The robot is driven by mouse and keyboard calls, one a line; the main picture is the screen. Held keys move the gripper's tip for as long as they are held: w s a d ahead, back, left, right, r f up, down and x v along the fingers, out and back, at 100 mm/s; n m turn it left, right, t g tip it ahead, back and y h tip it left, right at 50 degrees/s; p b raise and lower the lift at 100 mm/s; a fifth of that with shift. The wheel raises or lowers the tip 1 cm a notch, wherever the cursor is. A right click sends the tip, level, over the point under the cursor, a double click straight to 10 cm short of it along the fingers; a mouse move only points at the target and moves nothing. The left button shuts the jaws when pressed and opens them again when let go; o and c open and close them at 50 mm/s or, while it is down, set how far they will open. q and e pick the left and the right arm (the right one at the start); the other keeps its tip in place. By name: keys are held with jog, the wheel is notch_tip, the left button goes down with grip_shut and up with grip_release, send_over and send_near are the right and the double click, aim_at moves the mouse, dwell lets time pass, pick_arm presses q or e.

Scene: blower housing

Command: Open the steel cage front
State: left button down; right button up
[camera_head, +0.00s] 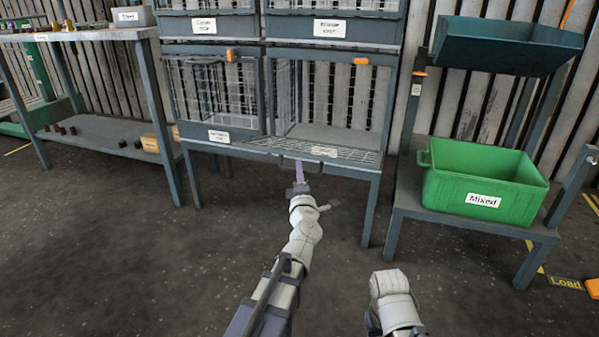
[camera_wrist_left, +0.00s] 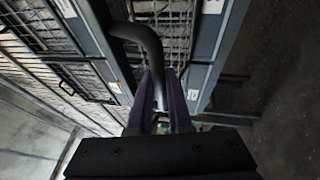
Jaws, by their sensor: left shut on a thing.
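The steel cage (camera_head: 376,110) stands in the lower row of the rack, with an orange latch piece (camera_head: 361,61) on its top bar. Its mesh front (camera_head: 345,154) is swung down and lies close to flat at the bottom of the opening, so the inside shows. A dark handle (camera_head: 324,151) sits on the front's outer edge. My left gripper (camera_head: 299,165) is at this edge. In the left wrist view its purple fingers (camera_wrist_left: 162,98) are shut on the bent grey handle bar (camera_wrist_left: 148,42). My right arm shows low in the head view, but its gripper does not.
A closed cage (camera_head: 210,90) is to the left, with more cages above. A green bin (camera_head: 482,184) labelled Mixed stands on a low stand at right, under a tilted dark teal bin (camera_head: 505,46). A shelf bench (camera_head: 100,36) is at left. The floor in front is clear.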

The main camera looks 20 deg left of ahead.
pick_arm(q)
jog(key=shift+w, duration=0.1)
jog(key=c, duration=0.8)
grip_release()
jog(key=shift+c, duration=0.2)
jog(key=shift+r, duration=0.1)
notch_tip(320, 180, up, 10)
jog(key=p, duration=1)
jog(key=shift+f, duration=0.3)
